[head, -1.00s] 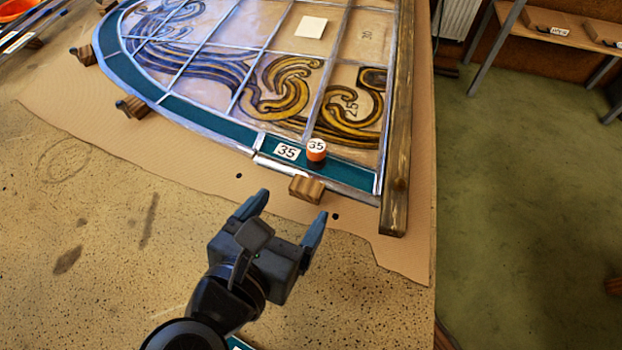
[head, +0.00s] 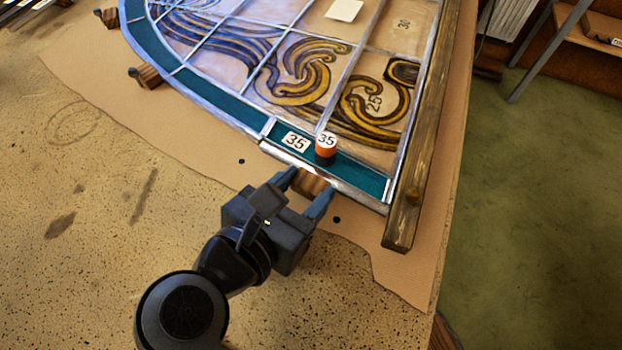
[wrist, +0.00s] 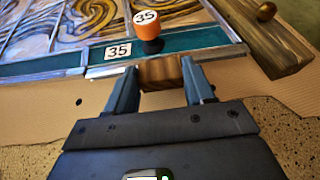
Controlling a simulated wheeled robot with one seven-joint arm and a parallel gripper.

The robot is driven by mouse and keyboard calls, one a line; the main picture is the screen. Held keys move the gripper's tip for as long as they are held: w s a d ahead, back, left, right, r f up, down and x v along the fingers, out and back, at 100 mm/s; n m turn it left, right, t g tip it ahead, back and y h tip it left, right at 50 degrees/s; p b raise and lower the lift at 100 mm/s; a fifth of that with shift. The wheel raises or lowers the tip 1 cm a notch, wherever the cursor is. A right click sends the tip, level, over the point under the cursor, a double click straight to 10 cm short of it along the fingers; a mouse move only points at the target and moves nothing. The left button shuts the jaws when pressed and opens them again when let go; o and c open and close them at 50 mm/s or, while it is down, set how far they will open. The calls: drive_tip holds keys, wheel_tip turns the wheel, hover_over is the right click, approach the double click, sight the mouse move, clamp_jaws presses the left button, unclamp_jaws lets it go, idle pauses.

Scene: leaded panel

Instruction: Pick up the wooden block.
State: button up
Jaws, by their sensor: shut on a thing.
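The wooden block (head: 310,184) is small and brown with dark grain. It sits at the near edge of the leaded panel (head: 235,104), beside the teal border piece labelled 35. My gripper (head: 306,189) is shut on the block, with one dark finger on each side of it. In the wrist view the block (wrist: 161,73) shows between the two fingertips (wrist: 160,78). Its near part is partly hidden by the gripper in the head view. I cannot tell whether it is lifted off the brown sheet.
An orange and black stamp-like piece marked 35 (head: 326,148) stands on the teal border just behind the block. A wooden bar (head: 422,150) runs along the panel's right side. Another wooden block (head: 146,76) sits along the curved edge. The speckled table at left is clear.

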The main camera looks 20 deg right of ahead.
drive_tip(key=c, duration=0.5)
drive_tip(key=shift+r, duration=0.15)
